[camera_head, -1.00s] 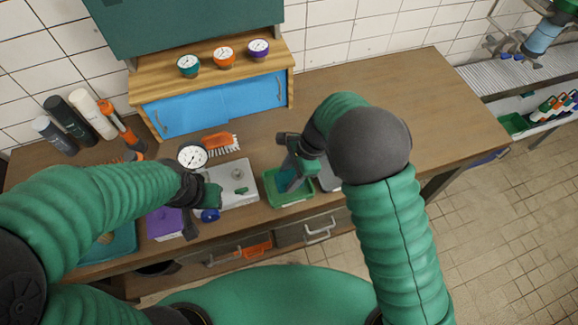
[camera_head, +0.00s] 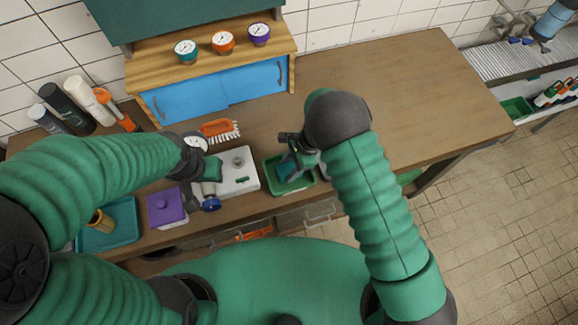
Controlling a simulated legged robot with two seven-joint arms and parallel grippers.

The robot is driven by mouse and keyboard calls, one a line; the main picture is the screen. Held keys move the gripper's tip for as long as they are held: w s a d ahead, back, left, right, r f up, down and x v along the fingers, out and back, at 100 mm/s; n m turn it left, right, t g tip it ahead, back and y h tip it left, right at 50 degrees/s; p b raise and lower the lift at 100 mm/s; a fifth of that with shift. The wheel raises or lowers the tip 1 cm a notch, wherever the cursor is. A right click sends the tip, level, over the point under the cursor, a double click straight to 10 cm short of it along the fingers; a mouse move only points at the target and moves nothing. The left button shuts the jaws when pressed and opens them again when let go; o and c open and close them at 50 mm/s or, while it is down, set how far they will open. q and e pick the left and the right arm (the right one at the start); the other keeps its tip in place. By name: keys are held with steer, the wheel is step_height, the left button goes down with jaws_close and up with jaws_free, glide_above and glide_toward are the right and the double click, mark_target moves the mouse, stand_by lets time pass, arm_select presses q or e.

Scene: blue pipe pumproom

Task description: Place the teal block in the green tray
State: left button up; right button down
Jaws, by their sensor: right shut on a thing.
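The teal block (camera_head: 287,171) is in my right gripper (camera_head: 294,164), inside the outline of the green tray (camera_head: 277,189). The jaws are shut on it and hide part of it. I cannot tell whether the block touches the tray floor. The tray sits near the front edge of the wooden bench. My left gripper (camera_head: 207,184) is at the left edge of a white board, left of the tray. Its fingers are partly hidden by its own wrist, and I cannot tell whether they are open.
The white board (camera_head: 239,180) lies left of the tray, with a blue-ended item (camera_head: 211,204) beside it. Gauges (camera_head: 223,42) stand on a shelf. The bench's right (camera_head: 430,90) is clear.

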steer(key=shift+s+f, duration=0.1)
steer(key=c, duration=1)
jaws_free()
steer(key=shift+a, duration=0.1)
steer(key=shift+o, duration=1.3)
